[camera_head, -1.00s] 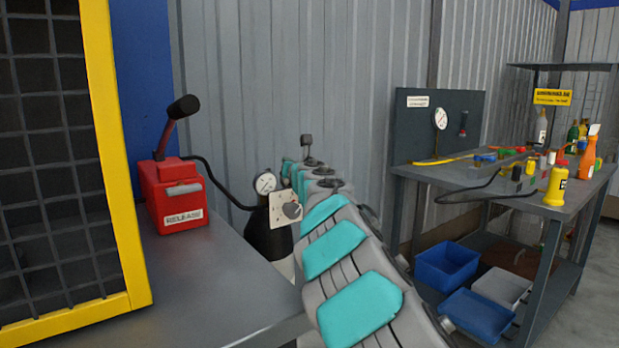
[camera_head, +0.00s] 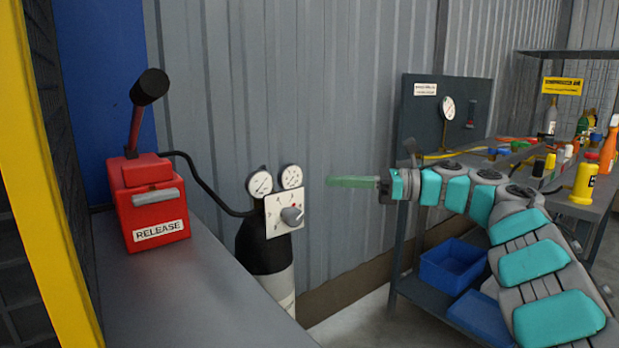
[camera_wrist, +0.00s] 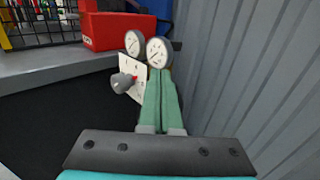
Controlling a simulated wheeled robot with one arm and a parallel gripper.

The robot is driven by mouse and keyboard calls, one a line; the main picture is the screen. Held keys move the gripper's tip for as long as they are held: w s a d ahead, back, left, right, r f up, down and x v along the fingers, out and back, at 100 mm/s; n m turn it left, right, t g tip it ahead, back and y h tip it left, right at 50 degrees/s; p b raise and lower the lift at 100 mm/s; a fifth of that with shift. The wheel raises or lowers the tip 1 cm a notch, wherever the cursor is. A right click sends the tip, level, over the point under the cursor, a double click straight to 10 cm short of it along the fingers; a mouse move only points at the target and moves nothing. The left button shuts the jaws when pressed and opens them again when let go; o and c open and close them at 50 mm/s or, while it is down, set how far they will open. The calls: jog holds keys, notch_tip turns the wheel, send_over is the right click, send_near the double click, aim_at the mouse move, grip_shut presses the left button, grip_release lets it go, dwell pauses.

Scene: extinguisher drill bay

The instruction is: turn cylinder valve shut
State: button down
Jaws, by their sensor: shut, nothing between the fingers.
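The gas cylinder (camera_head: 265,258), black on top and white below, stands beside the grey bench. A white plate with a grey valve knob (camera_head: 292,215) is on its top, with two round gauges (camera_head: 273,181) above. My gripper (camera_head: 332,182) is to the right of the plate, its green fingers together and empty, pointing left, apart from the knob in this view. In the wrist view the closed fingers (camera_wrist: 161,78) point toward the gauges (camera_wrist: 158,52), and the knob (camera_wrist: 122,83) is left of them. A small red mark shows beside the knob.
A red release box (camera_head: 150,205) with a lever sits on the grey bench (camera_head: 190,290), a black hose running from it to the cylinder. A yellow-framed cage (camera_head: 50,190) is at left. A cluttered workbench (camera_head: 400,215) with blue bins (camera_head: 452,265) stands right.

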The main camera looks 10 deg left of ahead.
aim_at(275, 193)
jog(key=a+p, duration=0.1)
jog(key=a, duration=0.3)
jog(key=a+p, duration=0.1)
jog(key=a, duration=0.4)
jog(key=s+a, duration=0.1)
jog(key=a, duration=0.3)
jog(key=shift+a+p, duration=0.4)
jog(key=shift+f+t+b, duration=0.3)
jog(key=shift+f+b, duration=0.1)
jog(key=shift+b, duration=0.75)
jog(key=shift+m+t+b, duration=0.3)
jog(key=shift+m+b, duration=0.1)
jog(key=shift+b, duration=0.8)
